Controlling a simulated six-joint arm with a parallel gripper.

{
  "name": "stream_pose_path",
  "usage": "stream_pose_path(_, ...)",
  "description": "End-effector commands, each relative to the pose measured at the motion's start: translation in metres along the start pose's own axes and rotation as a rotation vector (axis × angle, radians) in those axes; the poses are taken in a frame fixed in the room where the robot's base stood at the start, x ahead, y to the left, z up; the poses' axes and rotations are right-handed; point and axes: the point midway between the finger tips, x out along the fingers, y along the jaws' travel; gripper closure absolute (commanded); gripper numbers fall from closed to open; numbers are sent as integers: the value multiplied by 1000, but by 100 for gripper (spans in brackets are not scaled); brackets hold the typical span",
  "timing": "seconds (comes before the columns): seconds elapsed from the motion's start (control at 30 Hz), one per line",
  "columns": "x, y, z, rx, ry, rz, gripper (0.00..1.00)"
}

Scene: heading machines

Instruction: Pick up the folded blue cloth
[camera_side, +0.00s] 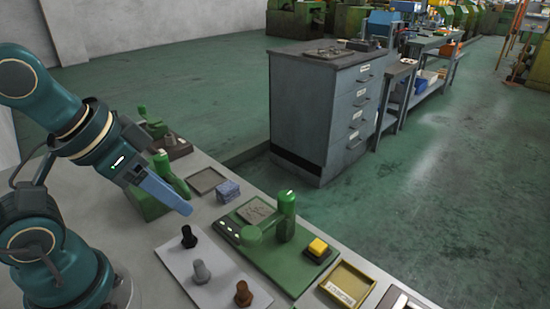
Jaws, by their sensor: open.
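The folded blue cloth (228,192) is a small, thick, speckled blue block lying on the grey bench, right of the shallow grey tray. My gripper (187,209) shows as a blue-grey end pointing down and to the right. In the picture it is left of the cloth and apart from it. The gap between its fingers is hard to see from this side. Nothing shows between the fingers.
A square grey tray (207,180) lies beside the cloth. A green fixture with an upright handle (286,214) stands to the right. A black knob (189,237) and other knobs stand on a pale plate in front. A yellow button (318,246) and yellow-rimmed tray (347,284) are further right.

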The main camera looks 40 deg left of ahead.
Motion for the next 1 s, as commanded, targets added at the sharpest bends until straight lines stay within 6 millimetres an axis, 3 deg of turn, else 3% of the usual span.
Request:
stream_pose_path(0.23,0,0,0,0,0,0,50)
stream_pose_path(0.3,0,0,0,0,0,0,40)
stream_pose_path(0.63,0,0,1,20,-4,0,40)
stream_pose_path(0.83,-13,-2,-33,90,19,-8,40)
stream_pose_path(1.0,-8,-13,-70,122,-35,-24,40)
